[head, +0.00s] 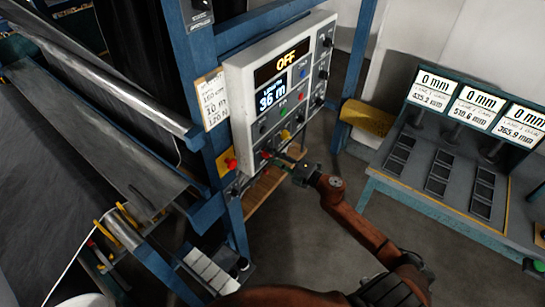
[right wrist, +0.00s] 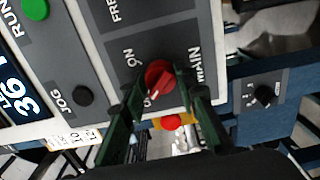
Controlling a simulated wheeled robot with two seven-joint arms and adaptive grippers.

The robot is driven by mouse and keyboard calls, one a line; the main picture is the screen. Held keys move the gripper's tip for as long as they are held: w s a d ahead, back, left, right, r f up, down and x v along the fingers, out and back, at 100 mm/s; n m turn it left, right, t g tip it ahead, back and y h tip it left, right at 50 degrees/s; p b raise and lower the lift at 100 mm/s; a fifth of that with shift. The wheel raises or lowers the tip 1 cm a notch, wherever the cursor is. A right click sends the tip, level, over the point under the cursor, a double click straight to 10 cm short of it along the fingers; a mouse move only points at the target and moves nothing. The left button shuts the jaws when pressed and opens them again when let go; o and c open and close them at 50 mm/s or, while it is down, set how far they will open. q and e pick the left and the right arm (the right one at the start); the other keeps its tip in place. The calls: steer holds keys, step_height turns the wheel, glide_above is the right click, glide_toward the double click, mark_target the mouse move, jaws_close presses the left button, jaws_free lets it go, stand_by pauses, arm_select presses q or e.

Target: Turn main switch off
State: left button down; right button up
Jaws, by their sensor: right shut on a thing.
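The grey control panel (head: 232,75) is mounted on a blue post, with a display reading OFF (head: 286,61) and a smaller one reading 36 m (head: 271,95). The red main switch (right wrist: 159,76) is a round knob with a white pointer mark, between the words ON and MAIN. My right gripper (head: 276,158) is at the panel's lower corner. In the right wrist view its dark green fingers (right wrist: 160,88) are on either side of the red knob, shut on it. The far side of the knob is hidden. My left gripper is not in view.
A red button on a yellow plate (head: 230,163) is just left of the panel's lower corner. A black JOG button (right wrist: 83,95) and a green RUN button (right wrist: 35,9) are on the panel. A bench with gauge displays (head: 470,105) stands at the right.

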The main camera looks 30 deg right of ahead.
steer(key=shift+a+f, duration=0.1)
steer(key=o, duration=1.2)
steer(key=shift+c, duration=0.2)
steer(key=shift+s, duration=0.1)
steer(key=v, duration=1.2)
